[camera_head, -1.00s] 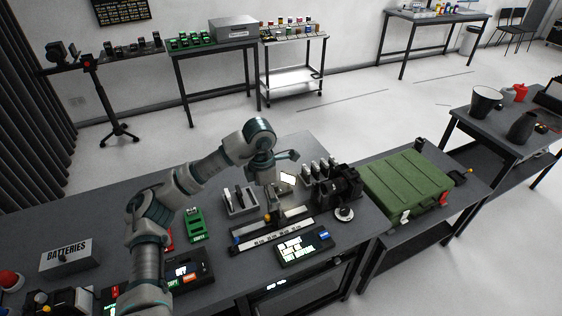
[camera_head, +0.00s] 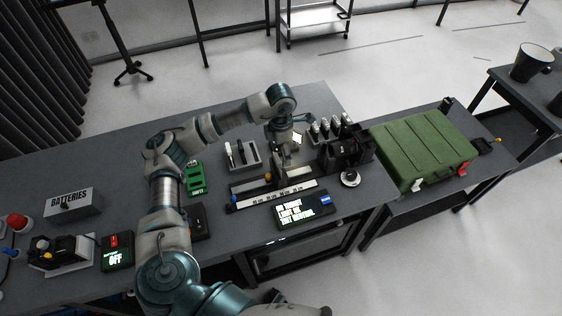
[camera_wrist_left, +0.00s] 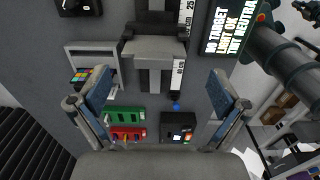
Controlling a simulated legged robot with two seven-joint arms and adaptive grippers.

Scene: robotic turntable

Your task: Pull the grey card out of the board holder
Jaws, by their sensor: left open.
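The board holder (camera_head: 242,156) is a light grey slotted block on the workbench, left of my left gripper in the head view. Narrow upright pieces stand in it, one dark (camera_head: 241,152) and one pale; which is the grey card I cannot tell. In the left wrist view the holder (camera_wrist_left: 92,47) is at upper left, with a small multicoloured piece in it. My left gripper (camera_head: 284,146) hangs over the bench beside the measuring rail. In the wrist view its two fingers (camera_wrist_left: 160,88) are wide apart with nothing gripped between them. My right gripper does not show.
A rail with a scale (camera_head: 275,195) and a grey block lies under the gripper. A lit display (camera_head: 303,211) is in front, a black device (camera_head: 345,150) at right. Green (camera_head: 195,178) and red boards lie to the left. A green case (camera_head: 424,150) is on the side table.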

